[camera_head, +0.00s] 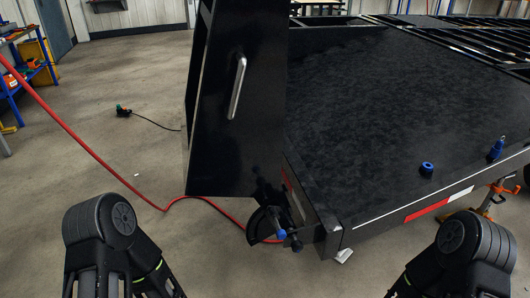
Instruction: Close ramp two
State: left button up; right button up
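A black ramp (232,150) with a silver handle (237,88) stands raised, slightly tilted, at the near left end of the black trailer (390,110). It is the only ramp I can clearly make out, and I cannot tell whether it is ramp two. Its lower end is near a dark bracket with blue-tipped parts (281,234) at the trailer's corner. My two arms show at the bottom left and bottom right, both apart from the ramp. Neither gripper's fingers are visible.
A red hose (100,160) crosses the floor from the left and passes by the ramp's foot. An orange jack stand (490,200) is under the trailer's right side. Blue items (427,168) sit on the deck. The concrete floor (100,100) at left is mostly open.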

aim_at(232, 125)
jog(key=i+j+z, duration=0.1)
jog(key=j+z, duration=0.15)
jog(key=z, duration=0.15)
jog(key=j+z, duration=0.3)
jog(key=z, duration=0.15)
jog(key=j+z, duration=0.1)
jog(key=j, duration=0.65)
jog(key=j+z, duration=0.15)
jog(key=j, duration=0.65)
jog(key=k+j+z, duration=0.1)
jog(key=j, duration=0.65)
